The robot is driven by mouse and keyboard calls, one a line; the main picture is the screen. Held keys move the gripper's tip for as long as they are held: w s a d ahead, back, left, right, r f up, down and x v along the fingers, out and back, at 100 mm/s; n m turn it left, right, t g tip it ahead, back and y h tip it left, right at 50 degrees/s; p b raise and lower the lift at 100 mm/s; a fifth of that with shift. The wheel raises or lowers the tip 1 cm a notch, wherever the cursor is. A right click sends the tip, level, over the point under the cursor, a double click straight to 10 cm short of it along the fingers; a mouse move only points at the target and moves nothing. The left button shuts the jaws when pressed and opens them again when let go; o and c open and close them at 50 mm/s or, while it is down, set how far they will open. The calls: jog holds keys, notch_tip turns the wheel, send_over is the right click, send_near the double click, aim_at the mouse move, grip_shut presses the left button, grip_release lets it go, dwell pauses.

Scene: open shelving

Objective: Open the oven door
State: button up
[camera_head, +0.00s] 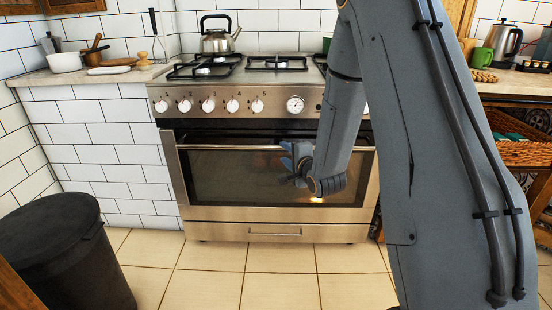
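The oven (182,205) stands in the middle of the head view, a stainless-steel stove with a dark glass door (235,180). The door's top edge appears tilted slightly out, with a dark gap above it. A horizontal bar handle (230,147) runs along the top of the door. My gripper (288,165) is in front of the right half of the door, just below the handle's height. Whether it touches the handle or door cannot be told. Its fingers are small and partly merged with the wrist.
A dark bin (62,250) stands on the floor at the lower left. The tiled floor (280,288) before the oven is clear. A kettle (217,40) sits on the stove top. A wicker basket (525,152) is at the right, beyond my arm.

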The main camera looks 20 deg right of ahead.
aim_at(278, 148)
jog(key=shift+m, duration=0.3)
jog(key=b+x, duration=0.2)
jog(key=x, duration=0.6)
jog(key=shift+w, duration=0.15)
jog(key=shift+c, duration=0.4)
grip_shut()
